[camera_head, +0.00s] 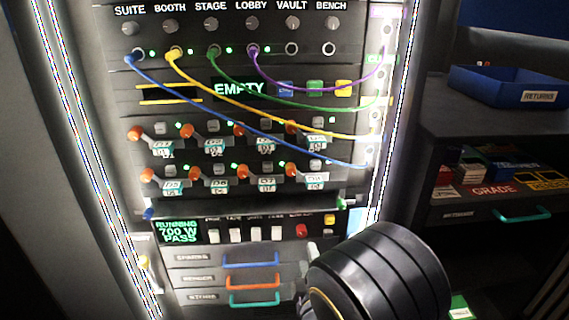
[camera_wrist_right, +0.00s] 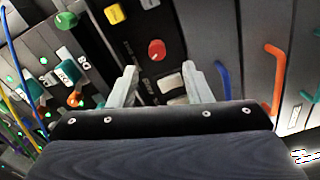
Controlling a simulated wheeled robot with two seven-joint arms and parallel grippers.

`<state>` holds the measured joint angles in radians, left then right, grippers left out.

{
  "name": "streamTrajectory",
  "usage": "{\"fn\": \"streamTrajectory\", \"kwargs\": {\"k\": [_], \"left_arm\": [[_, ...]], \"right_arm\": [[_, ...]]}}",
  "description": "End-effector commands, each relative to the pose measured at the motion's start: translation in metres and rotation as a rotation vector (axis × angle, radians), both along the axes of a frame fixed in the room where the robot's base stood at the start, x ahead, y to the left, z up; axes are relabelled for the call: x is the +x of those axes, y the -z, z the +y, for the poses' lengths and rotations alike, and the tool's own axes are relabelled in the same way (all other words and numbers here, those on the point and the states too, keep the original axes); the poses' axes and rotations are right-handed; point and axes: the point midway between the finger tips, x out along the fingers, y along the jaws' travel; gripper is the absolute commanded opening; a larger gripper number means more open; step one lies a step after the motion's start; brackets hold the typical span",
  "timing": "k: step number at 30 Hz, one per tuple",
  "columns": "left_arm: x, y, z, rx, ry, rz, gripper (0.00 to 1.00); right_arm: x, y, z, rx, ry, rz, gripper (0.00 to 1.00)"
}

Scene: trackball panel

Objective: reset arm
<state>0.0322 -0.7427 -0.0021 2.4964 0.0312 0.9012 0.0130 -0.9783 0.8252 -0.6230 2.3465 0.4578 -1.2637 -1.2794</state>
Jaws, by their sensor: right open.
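My right gripper (camera_wrist_right: 160,76) is open and empty in the right wrist view, its two pale fingers apart in front of the panel. A red round knob or button (camera_wrist_right: 157,50) shows just beyond and between the fingertips; whether they touch the panel is hard to tell. In the head view my right arm comes in at the lower right, and its dark link hides most of the gripper. The red control (camera_head: 301,231) also shows there, above the gripper, right of several white switches (camera_head: 249,234). My left gripper is in neither view.
The rack has a green display (camera_head: 178,232) reading "RUNNING 700 W PASS", and drawers with blue (camera_head: 251,260), red and teal handles. Blue, yellow, green and purple cables (camera_head: 300,93) hang across its upper part. A blue returns tray (camera_head: 505,92) stands on the right.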

Motion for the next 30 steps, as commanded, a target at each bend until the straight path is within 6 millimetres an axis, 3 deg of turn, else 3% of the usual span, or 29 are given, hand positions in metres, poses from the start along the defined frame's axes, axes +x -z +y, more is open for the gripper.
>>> {"fn": "streamTrajectory", "kwargs": {"k": [5, 11, 18, 24, 30], "left_arm": [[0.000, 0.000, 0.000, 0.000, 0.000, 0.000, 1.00], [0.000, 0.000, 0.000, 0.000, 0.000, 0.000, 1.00], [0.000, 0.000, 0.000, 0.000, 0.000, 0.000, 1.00], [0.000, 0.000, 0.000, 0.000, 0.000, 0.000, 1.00], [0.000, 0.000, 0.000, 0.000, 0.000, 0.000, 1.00]], "right_arm": [[-0.001, 0.012, -0.027, 0.311, 0.052, 0.214, 0.45], [-0.032, 0.012, -0.053, 0.841, 0.105, 0.550, 0.45], [-0.108, -0.020, -0.080, 1.270, 0.184, 0.850, 0.45], [-0.173, -0.032, -0.101, 1.411, 0.320, 0.988, 0.45], [-0.224, -0.033, -0.117, 1.474, 0.487, 1.046, 0.45]]}}
